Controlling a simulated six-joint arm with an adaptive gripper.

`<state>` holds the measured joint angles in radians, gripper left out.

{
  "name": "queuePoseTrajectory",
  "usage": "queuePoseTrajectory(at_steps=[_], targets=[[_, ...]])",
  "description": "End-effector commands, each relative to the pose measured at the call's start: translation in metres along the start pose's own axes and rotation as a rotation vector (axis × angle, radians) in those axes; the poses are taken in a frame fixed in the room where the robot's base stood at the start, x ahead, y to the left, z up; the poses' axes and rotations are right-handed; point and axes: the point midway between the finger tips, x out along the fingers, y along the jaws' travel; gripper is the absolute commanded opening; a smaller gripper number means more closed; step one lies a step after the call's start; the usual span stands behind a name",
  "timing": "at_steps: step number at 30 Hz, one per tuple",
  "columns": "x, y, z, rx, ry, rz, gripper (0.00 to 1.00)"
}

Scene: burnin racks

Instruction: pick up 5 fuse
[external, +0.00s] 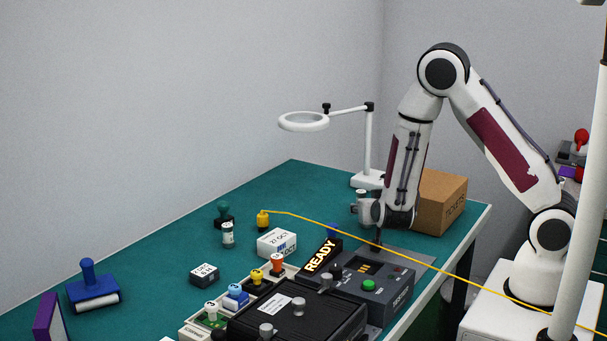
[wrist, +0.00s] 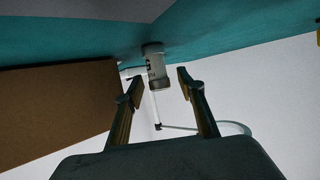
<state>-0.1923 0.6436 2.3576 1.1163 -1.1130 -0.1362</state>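I cannot make out a fuse marked 5 in either view. A dark tester box (external: 370,285) on the bench has small amber marks on its top face, too small to identify, and a green button. In the external view, my wrist is low over the bench behind the tester box, beside the cardboard box; the fingertips are not clear there.
The cardboard box (external: 441,203) is close to my wrist. The magnifier lamp (external: 368,150) stands behind it.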

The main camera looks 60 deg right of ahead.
Motion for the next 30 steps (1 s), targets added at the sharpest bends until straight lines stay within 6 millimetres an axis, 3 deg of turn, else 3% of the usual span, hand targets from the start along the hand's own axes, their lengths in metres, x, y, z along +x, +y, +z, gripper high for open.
queuePoseTrajectory(at_steps=[8, 12, 30], targets=[[-0.0002, 0.0, 0.0001, 0.0, 0.0, 0.0, 0.36], [-0.0003, 0.0, 0.0001, 0.0, 0.0, 0.0, 0.0], [-0.0024, -0.0002, -0.0057, 0.001, 0.001, 0.0, 0.0]])
